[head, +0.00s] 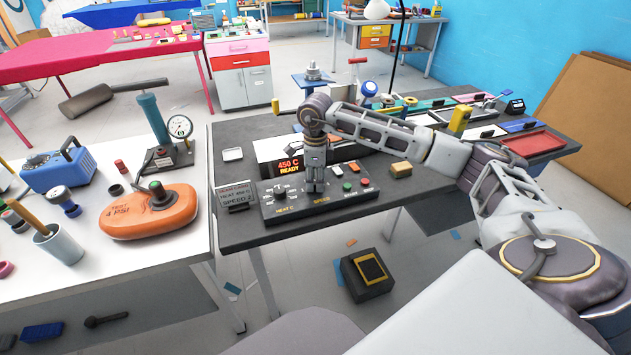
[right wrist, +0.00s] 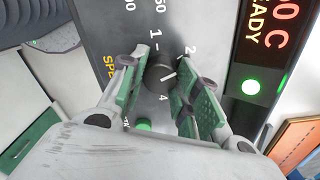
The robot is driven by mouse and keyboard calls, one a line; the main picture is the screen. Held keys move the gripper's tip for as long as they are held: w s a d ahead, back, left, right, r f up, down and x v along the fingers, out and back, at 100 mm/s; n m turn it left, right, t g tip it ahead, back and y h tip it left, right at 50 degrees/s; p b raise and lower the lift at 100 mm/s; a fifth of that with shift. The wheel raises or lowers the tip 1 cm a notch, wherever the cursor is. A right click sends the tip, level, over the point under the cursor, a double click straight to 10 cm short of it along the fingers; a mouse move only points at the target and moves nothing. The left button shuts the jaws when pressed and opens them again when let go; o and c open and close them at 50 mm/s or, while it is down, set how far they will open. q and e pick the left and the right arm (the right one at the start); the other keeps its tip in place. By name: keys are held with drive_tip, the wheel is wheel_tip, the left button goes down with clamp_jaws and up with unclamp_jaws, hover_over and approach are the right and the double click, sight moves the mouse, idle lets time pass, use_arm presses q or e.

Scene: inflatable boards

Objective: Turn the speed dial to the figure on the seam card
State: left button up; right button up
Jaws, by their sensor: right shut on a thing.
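The speed dial (right wrist: 158,82) is a small dark knob with a white pointer line on the control panel (head: 275,213). In the right wrist view its line points right and slightly up, roughly toward the 2. The figures 1, 2 and 4 show around it. My right gripper (head: 315,187) points down over the panel and is shut on the dial, with a green-padded finger on each side; it also shows in the right wrist view (right wrist: 163,78). In the head view the gripper hides the dial. The seam card (head: 237,197) stands left of the panel and reads heat 450 C, speed 2.
A display (head: 287,165) behind the panel reads 450 C READY. The heat knob (head: 281,193) is left of my gripper, and green and red buttons (head: 347,186) are right of it. A yellow sponge-like block (head: 401,169) lies farther right. An orange inflatable piece (head: 150,212) lies on the white table.

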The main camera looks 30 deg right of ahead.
drive_tip(key=shift+n, duration=0.6)
use_arm(q)
drive_tip(key=shift+w+d+r, duration=0.1)
drive_tip(key=shift+w+d, duration=0.2)
drive_tip(key=shift+w, duration=0.05)
drive_tip(key=shift+s, duration=0.35)
use_arm(e)
drive_tip(key=shift+r, duration=0.1)
drive_tip(key=o, duration=1)
drive_tip(key=shift+r, duration=0.55)
use_arm(q)
drive_tip(key=shift+w, duration=0.25)
use_arm(e)
wheel_tip(320, 180, up, 11)
drive_tip(key=shift+f, duration=0.1)
